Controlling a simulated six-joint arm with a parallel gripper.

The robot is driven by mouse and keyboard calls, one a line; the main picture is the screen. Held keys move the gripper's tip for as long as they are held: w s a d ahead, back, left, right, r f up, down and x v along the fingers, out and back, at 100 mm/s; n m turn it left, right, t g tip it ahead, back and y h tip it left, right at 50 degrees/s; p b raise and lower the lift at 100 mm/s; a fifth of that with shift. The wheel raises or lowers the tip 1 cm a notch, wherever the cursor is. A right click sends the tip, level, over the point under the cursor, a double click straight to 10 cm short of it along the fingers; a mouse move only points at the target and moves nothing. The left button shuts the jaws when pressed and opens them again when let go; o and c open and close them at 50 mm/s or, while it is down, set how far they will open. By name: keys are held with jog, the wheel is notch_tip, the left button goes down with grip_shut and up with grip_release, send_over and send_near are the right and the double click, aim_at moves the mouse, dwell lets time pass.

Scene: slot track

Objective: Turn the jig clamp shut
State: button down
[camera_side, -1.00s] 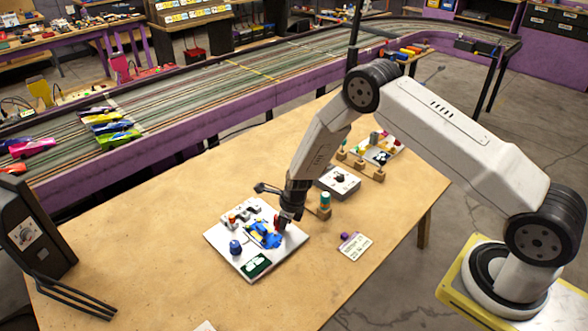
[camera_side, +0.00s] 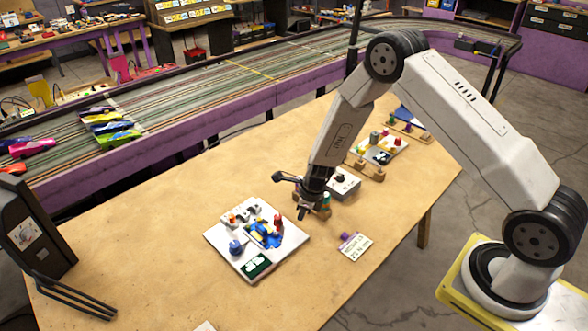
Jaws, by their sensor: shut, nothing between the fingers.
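The jig is a white square board (camera_side: 228,258) on the table. On it sit a blue piece (camera_side: 262,236), a red upright part (camera_side: 278,223) that looks like the clamp handle, a round blue knob (camera_side: 235,247) and a dark green patch (camera_side: 256,265). Whether the clamp is fully turned is too small to tell. My gripper (camera_side: 301,214) is shut and empty. It hangs above and to the right of the red part, apart from it in the picture.
A grey-white box (camera_side: 343,184) and a wooden stand with a teal-topped item (camera_side: 326,200) are close behind my gripper. A small card (camera_side: 354,246) with a purple piece (camera_side: 345,236) lies to the right. The table's front and left are largely clear.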

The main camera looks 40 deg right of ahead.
jog(key=shift+v, duration=2.7)
jog(key=c, duration=0.6)
grip_release()
jog(key=shift+r, duration=0.1)
jog(key=shift+o, duration=1.1)
jog(key=shift+w+n, duration=0.15)
jog(key=shift+n, duration=0.25)
jog(key=n+g+h, duration=0.1)
jog(key=n+g, duration=0.1)
jog(key=n, duration=3)
send_over(280, 217)
jog(key=shift+f, duration=0.4)
jog(key=n, duration=0.4)
jog(key=shift+w, duration=0.35)
jog(key=shift+f, duration=0.1)
